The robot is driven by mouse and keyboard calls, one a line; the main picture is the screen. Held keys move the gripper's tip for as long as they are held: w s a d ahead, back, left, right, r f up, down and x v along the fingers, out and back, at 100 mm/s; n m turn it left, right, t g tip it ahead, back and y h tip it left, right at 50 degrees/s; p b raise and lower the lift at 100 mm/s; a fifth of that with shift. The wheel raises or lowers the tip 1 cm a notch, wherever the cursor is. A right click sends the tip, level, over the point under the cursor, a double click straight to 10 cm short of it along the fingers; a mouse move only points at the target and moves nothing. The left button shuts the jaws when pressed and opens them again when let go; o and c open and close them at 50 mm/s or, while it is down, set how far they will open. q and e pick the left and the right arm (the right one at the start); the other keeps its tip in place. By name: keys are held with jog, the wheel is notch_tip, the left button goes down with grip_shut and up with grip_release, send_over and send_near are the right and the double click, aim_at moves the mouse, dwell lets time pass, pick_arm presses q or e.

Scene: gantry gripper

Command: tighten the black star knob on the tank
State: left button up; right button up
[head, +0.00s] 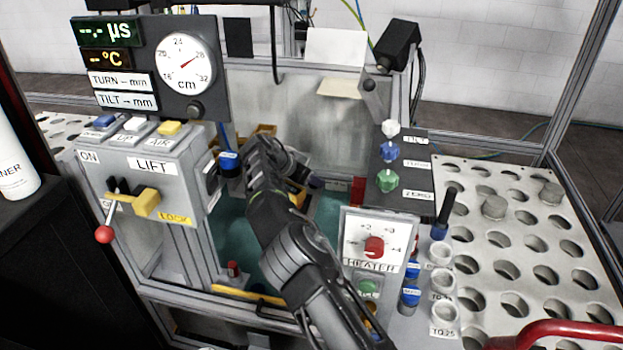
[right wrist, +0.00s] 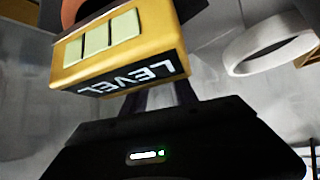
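My right arm reaches over the tank (head: 330,215) in the middle of the head view, with the right gripper (head: 268,152) at its far end, inside the frame. In the right wrist view the two dark fingers of the right gripper (right wrist: 160,98) stand apart. Their tips pass behind a yellow box marked LEVEL (right wrist: 120,52), so I cannot tell whether they hold anything. I cannot make out a black star knob on the tank in either view; the arm and the yellow box cover that part. My left gripper is not in view.
A lift box (head: 150,165) with a red-balled lever stands left of the tank. A heater box (head: 375,238) is close to the right of my arm. White, blue and green knobs (head: 389,155) stand behind it. A perforated plate (head: 530,240) lies at right.

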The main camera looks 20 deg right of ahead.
jog(key=o, duration=0.4)
jog(key=shift+b+v, duration=0.75)
jog(key=shift+v, duration=3.15)
